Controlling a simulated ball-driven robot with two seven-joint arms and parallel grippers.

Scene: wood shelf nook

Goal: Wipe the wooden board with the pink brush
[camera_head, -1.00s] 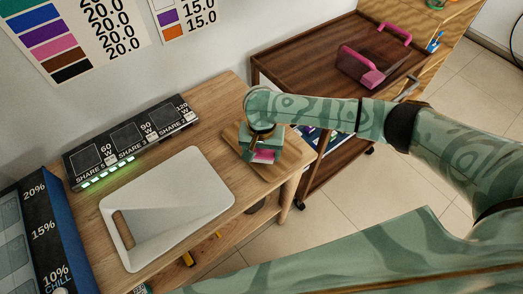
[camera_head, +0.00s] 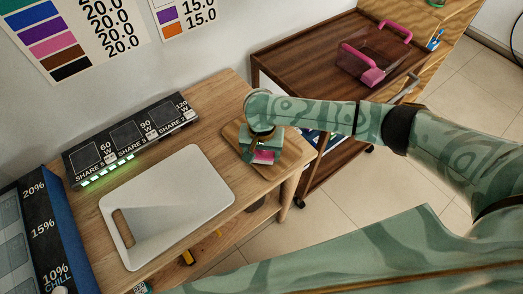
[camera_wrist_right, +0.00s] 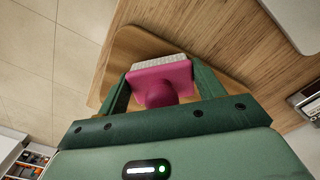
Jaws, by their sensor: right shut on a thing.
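My right gripper (camera_head: 262,143) is above the wooden board, pointing down. It is shut on the pink brush (camera_head: 264,157). In the right wrist view the brush (camera_wrist_right: 160,80) sits between the two green fingers (camera_wrist_right: 163,88), with its rounded pink handle toward the palm and pale bristles on the far side. The small wooden board (camera_head: 288,152) lies at the right end of the table, under the brush, and also shows in the right wrist view (camera_wrist_right: 136,44). The bristles are over the board; whether they touch it is hard to tell. My left gripper is not seen.
A white cutting board (camera_head: 180,200) lies on the wooden table (camera_head: 220,100), left of the wooden board. A dark charging-style box (camera_head: 130,140) stands along the wall. A brown cart (camera_head: 310,55) with a pink-handled carrier (camera_head: 362,68) stands at the back right.

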